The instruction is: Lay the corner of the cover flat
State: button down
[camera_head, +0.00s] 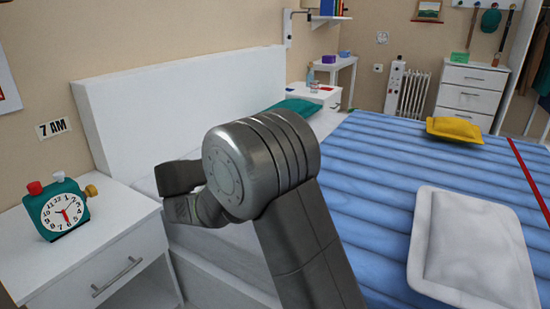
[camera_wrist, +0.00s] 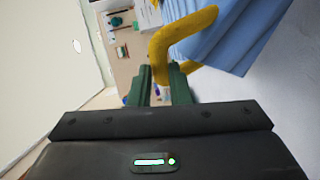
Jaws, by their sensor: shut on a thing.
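The blue quilted cover (camera_head: 380,165) spreads over the bed in the head view. Its lifted edge shows at the top of the wrist view (camera_wrist: 232,38), with a yellow loop (camera_wrist: 186,27) beside it. My gripper (camera_wrist: 163,75) has its green fingers shut on the lower end of the yellow loop. The loop appears joined to the cover, but the join is not clear.
A white pillow (camera_head: 468,245) and a yellow pillow (camera_head: 454,130) lie on the cover, near a red stripe (camera_head: 530,180). A white headboard (camera_head: 190,110) stands behind. A nightstand (camera_head: 100,245) with a teal alarm clock (camera_head: 62,208) is at the left.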

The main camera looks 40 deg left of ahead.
jog(key=s+a+f+b, duration=0.1)
jog(key=s+a+f, duration=0.3)
jog(key=s+f, duration=0.3)
jog(key=shift+s+f, duration=0.15)
jog(key=shift+f, duration=1.2)
jog(key=c, duration=1.7)
grip_release()
jog(key=shift+o, duration=0.4)
jog(key=shift+w, duration=0.25)
jog(key=shift+r, duration=0.15)
jog(key=p+v, duration=0.4)
jog(key=v, duration=1)
